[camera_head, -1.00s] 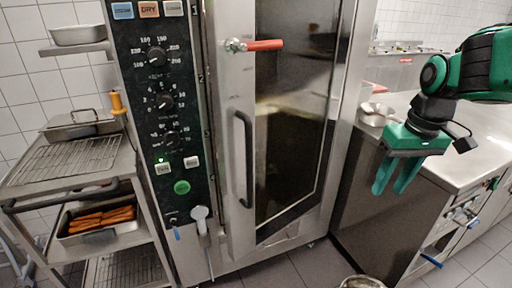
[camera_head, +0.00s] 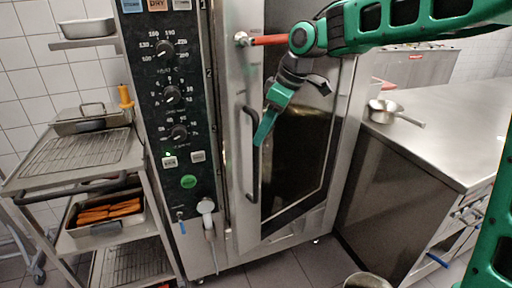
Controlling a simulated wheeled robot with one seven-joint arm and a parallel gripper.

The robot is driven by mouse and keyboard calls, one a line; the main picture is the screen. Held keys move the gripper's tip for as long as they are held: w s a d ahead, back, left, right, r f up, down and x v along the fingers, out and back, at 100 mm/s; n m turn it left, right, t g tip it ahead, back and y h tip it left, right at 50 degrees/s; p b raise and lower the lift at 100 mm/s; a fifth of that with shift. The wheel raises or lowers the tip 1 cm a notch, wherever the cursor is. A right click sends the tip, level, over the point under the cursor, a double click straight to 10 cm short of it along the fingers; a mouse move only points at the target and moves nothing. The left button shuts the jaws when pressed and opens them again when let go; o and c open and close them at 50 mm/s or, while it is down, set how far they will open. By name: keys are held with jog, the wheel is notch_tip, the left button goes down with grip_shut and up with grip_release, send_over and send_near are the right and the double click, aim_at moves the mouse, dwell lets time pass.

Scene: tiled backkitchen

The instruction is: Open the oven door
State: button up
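The oven is a tall steel cabinet with a dark glass door (camera_head: 300,140) in a steel frame. A dark vertical bar handle (camera_head: 249,155) runs along the door's left side. My green gripper (camera_head: 264,131) is in front of the glass, just right of the bar handle, fingers pointing down and slightly left. I see it nearly edge-on, so its opening and any contact with the handle are unclear. The door looks closed or nearly so.
A black control panel (camera_head: 172,110) with knobs is left of the door. A steel rack (camera_head: 130,165) with trays stands farther left. A steel counter (camera_head: 450,140) with a saucepan (camera_head: 383,111) is at right. A metal pot (camera_head: 367,281) is on the floor in front.

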jog(key=s+x, duration=0.1)
jog(key=x, duration=0.5)
jog(key=shift+w, duration=0.5)
grip_shut()
